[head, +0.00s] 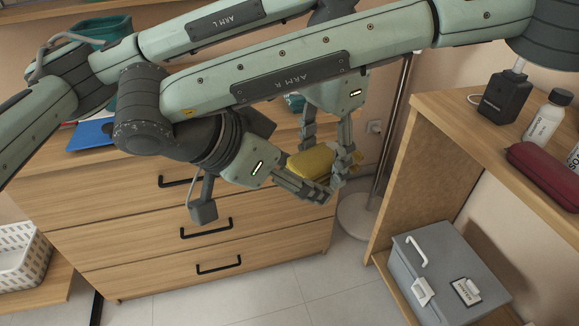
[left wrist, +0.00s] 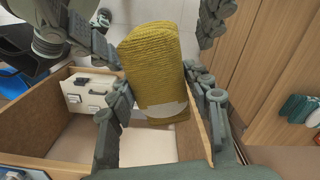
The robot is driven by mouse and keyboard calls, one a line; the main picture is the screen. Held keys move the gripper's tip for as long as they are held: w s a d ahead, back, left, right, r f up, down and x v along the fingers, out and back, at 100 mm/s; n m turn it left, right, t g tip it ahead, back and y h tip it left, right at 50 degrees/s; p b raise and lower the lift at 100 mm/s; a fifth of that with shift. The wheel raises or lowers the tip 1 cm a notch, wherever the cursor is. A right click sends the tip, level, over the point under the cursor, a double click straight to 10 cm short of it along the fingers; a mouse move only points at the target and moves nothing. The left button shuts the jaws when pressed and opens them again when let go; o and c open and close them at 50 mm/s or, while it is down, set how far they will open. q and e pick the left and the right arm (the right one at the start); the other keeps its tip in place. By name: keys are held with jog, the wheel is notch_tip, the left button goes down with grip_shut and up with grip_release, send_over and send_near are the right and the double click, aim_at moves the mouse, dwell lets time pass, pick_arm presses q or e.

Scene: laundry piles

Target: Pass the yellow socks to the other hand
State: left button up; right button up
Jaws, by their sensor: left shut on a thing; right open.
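The yellow socks (head: 311,162) are a rolled, ribbed bundle held in the air in front of the dresser. In the left wrist view the socks (left wrist: 152,62) stand nearly upright, with a pale band near their lower end. My left gripper (head: 326,150) points down and is shut on them, its fingers on either side of the bundle. My right gripper (head: 328,181) comes in from the left and is open, its fingers close to the socks. In the left wrist view its fingers show on both sides of the upper end; I cannot tell whether they touch it.
The wooden dresser (head: 190,265) stands behind. At right, a shelf (head: 450,112) carries a black device (head: 505,97), a bottle (head: 548,118) and a red case (head: 545,172). A grey box (head: 445,285) sits below.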

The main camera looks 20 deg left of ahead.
jog(key=c, duration=1.1)
pick_arm(q)
jog(key=o, duration=1.2)
pick_arm(e)
jog(key=shift+c, duration=0.7)
pick_arm(q)
jog(key=shift+r, duration=0.1)
